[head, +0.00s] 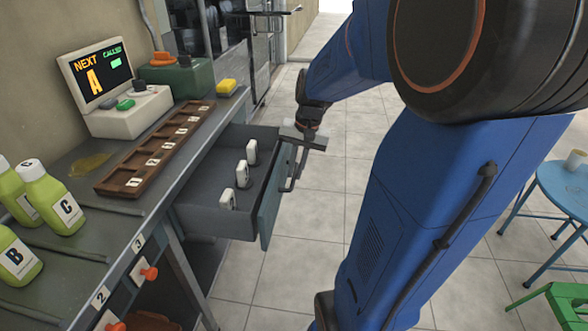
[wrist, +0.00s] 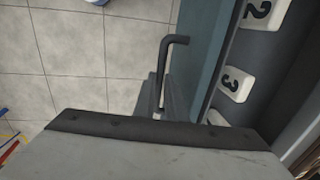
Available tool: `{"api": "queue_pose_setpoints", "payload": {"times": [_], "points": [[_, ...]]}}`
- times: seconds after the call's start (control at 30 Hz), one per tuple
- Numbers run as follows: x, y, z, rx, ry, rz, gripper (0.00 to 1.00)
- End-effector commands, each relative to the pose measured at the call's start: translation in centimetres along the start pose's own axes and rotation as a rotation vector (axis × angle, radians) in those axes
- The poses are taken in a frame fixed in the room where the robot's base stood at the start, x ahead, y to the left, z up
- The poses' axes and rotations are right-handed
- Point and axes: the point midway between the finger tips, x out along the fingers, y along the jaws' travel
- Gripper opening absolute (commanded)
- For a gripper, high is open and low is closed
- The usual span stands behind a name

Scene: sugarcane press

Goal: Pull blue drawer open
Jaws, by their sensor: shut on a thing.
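The blue drawer (head: 268,205) stands pulled out from the counter in the head view, its blue front panel facing right. Its dark bar handle (head: 290,182) runs along the outside of that panel. My gripper (head: 297,143) is at the far end of the handle and shut on it. In the wrist view the drawer front (wrist: 202,50) and the bent handle (wrist: 164,70) rise above my gripper (wrist: 160,105). The fingers' exact grip on the bar is partly hidden by the gripper body.
Several white number tags (head: 242,174) stand inside the drawer. The counter holds a wooden tray (head: 150,158), green bottles (head: 52,200) and a display (head: 97,75). Tiled floor (head: 300,240) is clear beside the drawer. A blue stool (head: 560,190) stands at right.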

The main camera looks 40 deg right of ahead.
Motion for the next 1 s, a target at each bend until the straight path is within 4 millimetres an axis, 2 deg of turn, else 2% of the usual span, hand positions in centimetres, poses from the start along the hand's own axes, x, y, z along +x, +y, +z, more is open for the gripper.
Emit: {"api": "queue_pose_setpoints", "payload": {"times": [0.1, 0.13, 0.2, 0.5, 0.63, 0.77, 1.0], "points": [[-0.1, -0.1, -0.1, 0.000, 0.002, -0.001, 0.00], [-0.1, -0.1, -0.1, 0.000, 0.003, -0.001, 0.15], [-0.1, -0.1, -0.1, 0.000, 0.002, -0.001, 0.29], [-0.1, -0.1, 0.0, 0.000, 0.001, -0.001, 0.29], [-0.9, 0.0, -0.1, 0.001, 0.002, -0.001, 0.29], [-2.8, -0.1, -0.1, 0.001, 0.005, -0.002, 0.29], [-7.6, 0.0, -0.1, 0.001, 0.005, -0.001, 0.29]]}}
